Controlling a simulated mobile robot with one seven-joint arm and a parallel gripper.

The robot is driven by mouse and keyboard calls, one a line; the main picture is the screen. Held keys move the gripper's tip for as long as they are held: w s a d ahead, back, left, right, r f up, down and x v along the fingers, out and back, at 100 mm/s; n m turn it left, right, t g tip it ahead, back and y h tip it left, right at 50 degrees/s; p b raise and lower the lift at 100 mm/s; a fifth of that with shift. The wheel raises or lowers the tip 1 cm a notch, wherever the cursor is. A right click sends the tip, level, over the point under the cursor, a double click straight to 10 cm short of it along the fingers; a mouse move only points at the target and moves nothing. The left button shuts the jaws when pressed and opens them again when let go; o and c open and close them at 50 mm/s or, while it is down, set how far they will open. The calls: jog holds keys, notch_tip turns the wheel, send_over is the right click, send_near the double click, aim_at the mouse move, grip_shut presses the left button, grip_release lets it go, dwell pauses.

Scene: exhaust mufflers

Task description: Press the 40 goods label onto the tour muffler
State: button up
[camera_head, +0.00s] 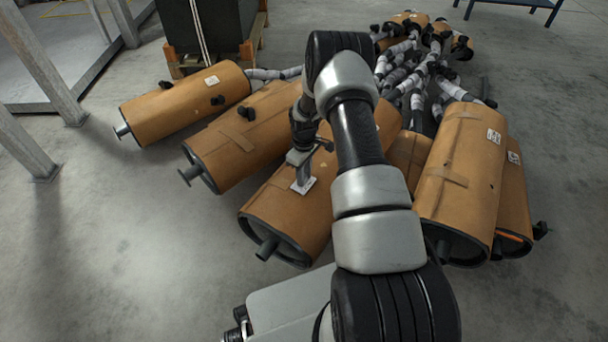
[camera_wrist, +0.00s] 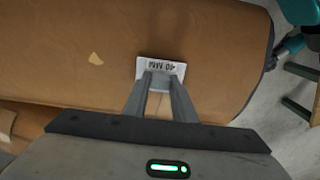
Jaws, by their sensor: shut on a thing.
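My gripper (camera_wrist: 158,80) is shut on a small white label (camera_wrist: 160,67), which also shows in the head view (camera_head: 303,186). Its dark print looks like "40 MM" and is upside down in the wrist view. The label lies against or just above the side of a brown wrapped muffler (camera_wrist: 90,40), the middle one in the head view (camera_head: 285,212); I cannot tell whether it touches. My arm hides part of this muffler. Which muffler is the tour muffler is not readable.
Brown mufflers lie on both sides: two at left (camera_head: 170,112) (camera_head: 225,152), two at right (camera_head: 455,165) (camera_head: 514,205). White labels show on the far left one (camera_head: 211,80) and both right ones (camera_head: 493,136). Wrapped pipes (camera_head: 410,70) pile up behind. The front-left floor is clear.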

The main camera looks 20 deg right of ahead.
jog(key=shift+f, duration=0.4)
dwell(0.9)
jog(key=shift+r, duration=0.5)
jog(key=shift+f, duration=0.5)
jog(key=shift+r, duration=0.1)
dwell(0.9)
jog(key=shift+r+p, duration=1.8)
jog(key=shift+r, duration=1.65)
